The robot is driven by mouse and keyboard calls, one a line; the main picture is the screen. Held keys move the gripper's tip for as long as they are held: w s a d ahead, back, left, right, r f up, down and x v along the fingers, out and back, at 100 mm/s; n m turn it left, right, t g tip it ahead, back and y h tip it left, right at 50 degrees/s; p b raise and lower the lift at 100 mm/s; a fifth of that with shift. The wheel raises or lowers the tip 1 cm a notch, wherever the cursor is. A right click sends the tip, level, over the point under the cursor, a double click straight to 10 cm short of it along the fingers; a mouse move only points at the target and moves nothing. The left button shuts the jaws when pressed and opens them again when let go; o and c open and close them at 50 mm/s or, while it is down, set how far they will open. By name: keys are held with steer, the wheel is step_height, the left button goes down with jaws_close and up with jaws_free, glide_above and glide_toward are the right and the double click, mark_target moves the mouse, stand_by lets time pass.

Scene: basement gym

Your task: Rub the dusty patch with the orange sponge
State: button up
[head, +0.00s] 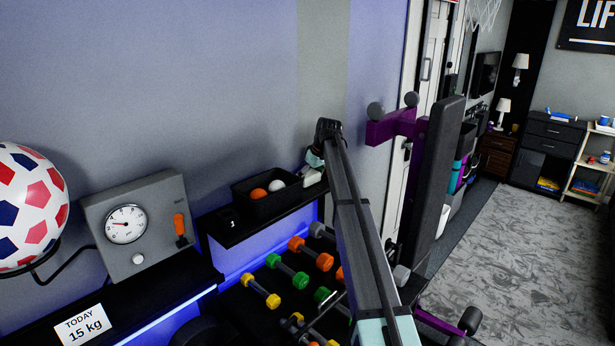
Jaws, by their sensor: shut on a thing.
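My gripper (315,160) is at the far end of my arm, above the right end of the black wall shelf (226,234). It is small and partly hidden by my wrist. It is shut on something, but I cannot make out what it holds. I cannot make out the orange sponge anywhere in the head view. No dusty patch can be told apart on the shelf or the wall.
A black basket (262,211) with an orange ball (259,194) and a white ball (276,185) stands on the shelf, left of my gripper. A white object (310,177) is beside it. Coloured dumbbells (288,271) are below. A purple-framed bench (437,175) stands right of my arm.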

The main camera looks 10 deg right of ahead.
mark_target(319, 188)
steer(key=shift+s+d+f, duration=0.1)
steer(key=shift+s+d, duration=0.4)
steer(key=shift+s, duration=0.25)
steer(key=shift+s+d, duration=0.5)
steer(key=shift+s, duration=0.2)
steer(key=shift+s+d, duration=0.75)
steer(key=shift+s, duration=0.2)
steer(key=shift+w+a, duration=1)
steer(key=shift+w, duration=0.35)
steer(key=shift+w+a, duration=1)
steer(key=shift+w, duration=0.35)
steer(key=shift+w+a, duration=1)
steer(key=shift+w, duration=0.35)
steer(key=shift+w+a+r, duration=0.1)
steer(key=shift+w+r, duration=0.05)
steer(key=shift+r, duration=0.2)
steer(key=shift+r+p, duration=0.75)
steer(key=shift+r, duration=1.9)
steer(key=shift+r, duration=0.1)
